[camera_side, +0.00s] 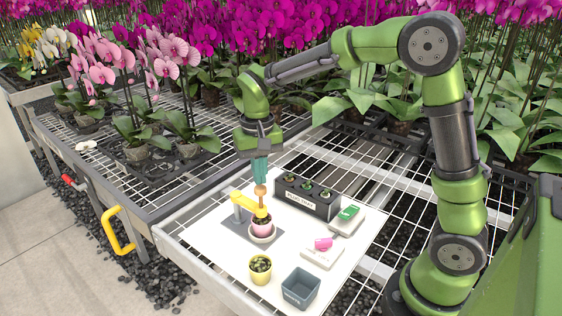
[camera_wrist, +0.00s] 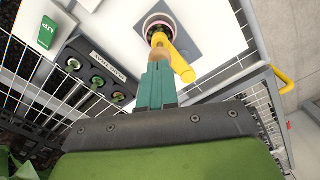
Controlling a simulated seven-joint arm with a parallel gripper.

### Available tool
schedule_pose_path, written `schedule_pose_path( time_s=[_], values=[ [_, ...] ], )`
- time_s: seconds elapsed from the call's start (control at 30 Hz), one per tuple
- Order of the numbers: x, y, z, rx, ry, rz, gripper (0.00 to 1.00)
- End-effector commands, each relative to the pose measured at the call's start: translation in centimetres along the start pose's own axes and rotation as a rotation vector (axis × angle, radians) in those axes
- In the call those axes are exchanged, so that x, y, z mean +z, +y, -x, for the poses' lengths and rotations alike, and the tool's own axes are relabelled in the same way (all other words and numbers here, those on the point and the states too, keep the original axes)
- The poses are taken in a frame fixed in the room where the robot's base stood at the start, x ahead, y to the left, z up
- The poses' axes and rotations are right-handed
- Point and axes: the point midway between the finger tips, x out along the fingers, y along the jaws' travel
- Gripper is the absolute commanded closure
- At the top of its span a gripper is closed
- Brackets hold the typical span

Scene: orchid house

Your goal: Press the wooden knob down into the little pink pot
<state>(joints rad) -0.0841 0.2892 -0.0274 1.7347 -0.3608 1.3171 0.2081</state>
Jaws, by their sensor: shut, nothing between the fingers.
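The wooden knob (camera_side: 260,190) stands upright on top of a yellow arm-like press (camera_side: 243,203), over the little pink pot (camera_side: 262,227). In the wrist view the fingers (camera_wrist: 157,70) partly hide the knob (camera_wrist: 159,42), and the pink pot's rim (camera_wrist: 150,21) shows beyond.
A black labelled tray (camera_side: 307,200) of small plants stands right of the press. A yellow pot (camera_side: 260,275), a grey-blue square pot (camera_side: 301,287), a white block with a pink item (camera_side: 323,244) and a green item (camera_side: 348,213) are nearby. The white board's left part is clear.

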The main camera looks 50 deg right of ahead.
Motion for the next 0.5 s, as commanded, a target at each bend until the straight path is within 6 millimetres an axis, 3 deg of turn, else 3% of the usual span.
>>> schedule_pose_path(
  time_s=[0.5],
  values=[
    [0.0,0.0,-1.6,0.001,-0.002,-0.001,1.00]
  ],
)
